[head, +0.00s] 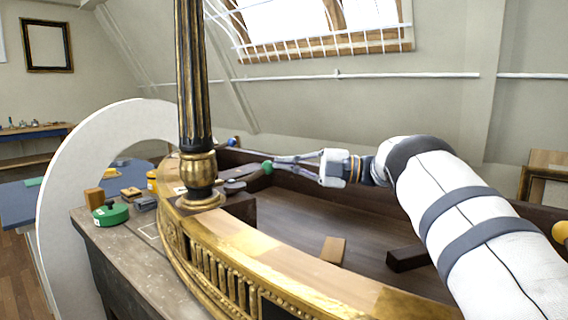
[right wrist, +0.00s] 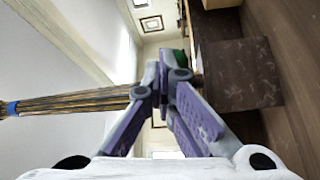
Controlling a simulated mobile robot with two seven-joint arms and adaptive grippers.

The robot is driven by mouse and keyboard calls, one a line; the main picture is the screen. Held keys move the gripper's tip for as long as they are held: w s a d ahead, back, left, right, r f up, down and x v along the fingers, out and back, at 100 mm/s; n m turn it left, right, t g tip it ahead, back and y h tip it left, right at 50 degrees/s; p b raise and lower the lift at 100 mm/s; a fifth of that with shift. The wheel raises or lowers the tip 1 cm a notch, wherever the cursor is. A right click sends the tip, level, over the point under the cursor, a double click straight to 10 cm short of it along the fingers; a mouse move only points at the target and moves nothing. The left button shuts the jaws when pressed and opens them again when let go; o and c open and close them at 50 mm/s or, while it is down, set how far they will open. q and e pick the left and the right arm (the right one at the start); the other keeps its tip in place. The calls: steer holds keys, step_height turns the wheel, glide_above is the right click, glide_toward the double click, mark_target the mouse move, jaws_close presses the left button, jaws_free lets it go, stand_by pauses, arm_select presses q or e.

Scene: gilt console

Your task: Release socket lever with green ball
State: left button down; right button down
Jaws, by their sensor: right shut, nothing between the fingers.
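The green ball (head: 267,167) sits at the back left corner of the dark wooden tray of the gilt console (head: 240,238), at the end of grey metal parts (head: 240,171). The lever itself is hard to make out. My right gripper (head: 275,162) reaches in from the right, with its fingertips at the ball in the picture; I cannot tell whether they touch it. It is shut and empty. In the right wrist view a green patch (right wrist: 180,55) shows just beyond the closed fingertips, partly hidden by them. My left gripper is not in view.
A black and gilt column (head: 196,90) stands left of the ball. A blue ball (head: 232,142) is behind it. A light wood block (head: 333,250) and a dark block (head: 407,258) lie in the tray. A green round item (head: 110,214) lies on the left ledge. The tray's middle is clear.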

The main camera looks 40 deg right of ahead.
steer(key=r+v, duration=0.1)
steer(key=v, duration=1.1)
steer(key=shift+f, duration=0.5)
